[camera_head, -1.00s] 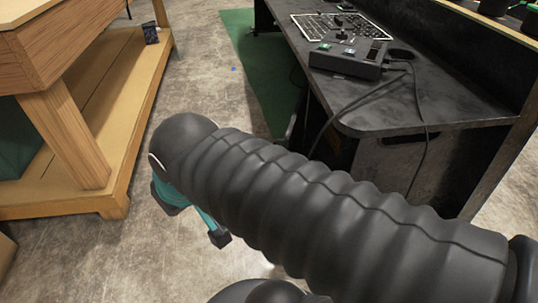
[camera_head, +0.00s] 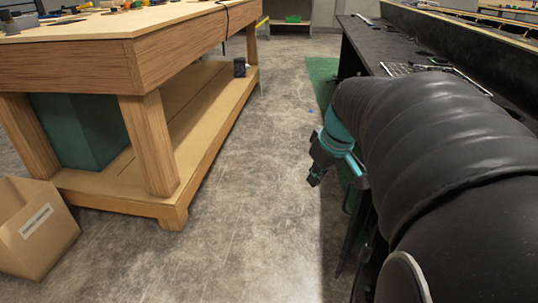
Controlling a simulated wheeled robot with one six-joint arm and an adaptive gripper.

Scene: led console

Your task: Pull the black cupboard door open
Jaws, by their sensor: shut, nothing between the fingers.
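My gripper (camera_head: 313,180), teal and black, points down over the open floor left of the black desk. Its fingers are shut and empty. A narrow dark upright panel (camera_head: 352,243) shows below it and to the right, beside my arm, with a thin bracket like a handle on its left edge. It may be the black cupboard door; how far it stands open I cannot tell. The gripper appears apart from it. My thick ribbed arm hides most of the desk front and whatever lies behind it.
The black desk (camera_head: 385,48) runs along the right, with a white-lined panel (camera_head: 437,69) on top. A wooden workbench (camera_head: 150,140) stands at the left, with a cardboard box (camera_head: 35,235) at its near end. The concrete floor (camera_head: 250,200) between them is clear.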

